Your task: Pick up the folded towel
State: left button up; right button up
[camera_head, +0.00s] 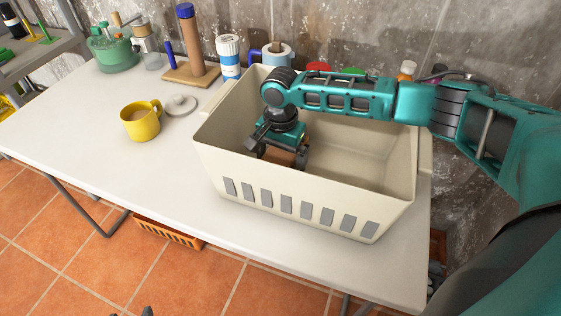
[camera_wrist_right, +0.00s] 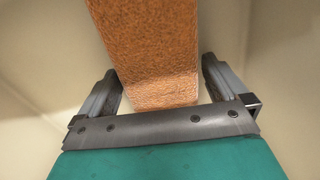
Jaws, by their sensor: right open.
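The folded towel (camera_wrist_right: 150,50) is orange-brown with a rough weave and lies inside the cream crate (camera_head: 240,182). In the head view only a small brown patch of the towel (camera_head: 285,157) shows; my right gripper hides the rest. My right gripper (camera_head: 279,160) reaches down into the left part of the crate. In the right wrist view my right gripper (camera_wrist_right: 160,65) is open, with one finger on each side of the towel's near end. A gap shows at each side, so the fingers look apart from the towel.
The crate's walls surround my right gripper; its right part is empty. On the white table (camera_head: 95,180) stand a yellow mug (camera_head: 141,123), a lid (camera_head: 181,105), a wooden stand (camera_head: 190,60), a blue-white container (camera_head: 229,58) and a green pot (camera_head: 112,52). The wall is close behind.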

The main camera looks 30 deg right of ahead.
jog(key=shift+f, duration=0.1)
jog(key=c, duration=1)
